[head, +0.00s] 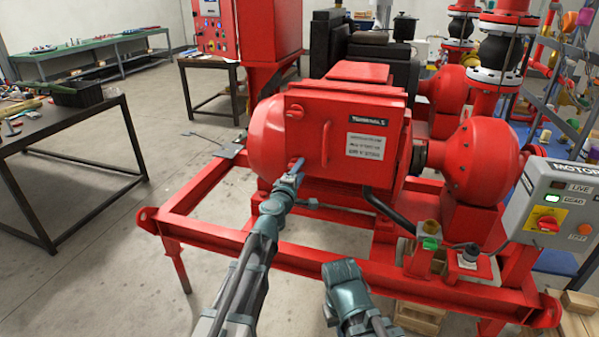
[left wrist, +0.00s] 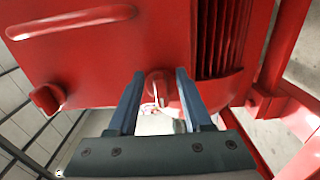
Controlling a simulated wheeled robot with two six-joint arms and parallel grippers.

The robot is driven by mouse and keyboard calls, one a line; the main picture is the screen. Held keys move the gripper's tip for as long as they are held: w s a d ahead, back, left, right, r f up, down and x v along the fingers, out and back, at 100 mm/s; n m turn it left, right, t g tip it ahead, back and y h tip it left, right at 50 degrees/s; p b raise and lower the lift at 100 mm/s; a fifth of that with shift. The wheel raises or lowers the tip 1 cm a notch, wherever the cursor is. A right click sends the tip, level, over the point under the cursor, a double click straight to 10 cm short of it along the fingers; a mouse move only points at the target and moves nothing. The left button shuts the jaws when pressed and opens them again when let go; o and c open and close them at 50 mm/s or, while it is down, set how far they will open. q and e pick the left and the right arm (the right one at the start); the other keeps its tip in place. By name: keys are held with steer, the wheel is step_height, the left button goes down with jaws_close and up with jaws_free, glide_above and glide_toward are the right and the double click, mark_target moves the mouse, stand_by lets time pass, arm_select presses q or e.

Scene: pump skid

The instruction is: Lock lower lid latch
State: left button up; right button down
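The red motor box lid (head: 340,140) has a vertical handle (head: 325,144) and a label plate. The upper latch (head: 295,111) is a red knob on the lid's left edge. The lower latch is hidden behind my left gripper (head: 297,164) in the head view. In the left wrist view the lower latch (left wrist: 160,88) is a red knob between my left gripper's two open fingers (left wrist: 158,98). I cannot tell whether either finger touches it. The upper latch (left wrist: 46,98) shows at the left there. My right arm is low in the head view, without its fingers visible.
The red skid frame (head: 200,240) runs around the motor, with its front rail below my left arm. A control box (head: 555,205) stands at the right. A dark table (head: 60,125) is at the left. Open floor lies left of the skid.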

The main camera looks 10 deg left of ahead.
arm_select(q)
steer(key=v, duration=1.3)
steer(key=shift+s, duration=0.4)
steer(key=shift+a, duration=0.1)
